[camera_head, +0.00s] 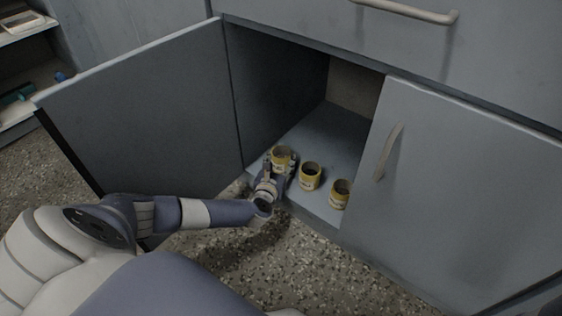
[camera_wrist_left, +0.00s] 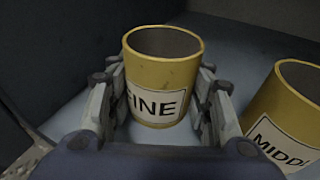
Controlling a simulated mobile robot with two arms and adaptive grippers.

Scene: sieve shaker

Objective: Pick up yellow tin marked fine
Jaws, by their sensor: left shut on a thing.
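The yellow tin marked FINE (camera_wrist_left: 163,72) stands upright and open-topped between the fingers of my left gripper in the left wrist view. In the head view this tin (camera_head: 281,158) is the leftmost of three yellow tins on the cabinet floor. My left gripper (camera_head: 279,168) is shut on it, one finger on each side. The fingers partly cover its label in the left wrist view (camera_wrist_left: 158,100). I cannot tell whether the tin touches the cabinet floor. My right gripper is not in view.
A yellow tin whose label starts MIDD (camera_wrist_left: 290,105) stands close on the right; it is the middle tin (camera_head: 311,176) in the head view. A third yellow tin (camera_head: 340,194) stands farther right. The left cabinet door (camera_head: 140,110) is open; the right door (camera_head: 470,180) is shut.

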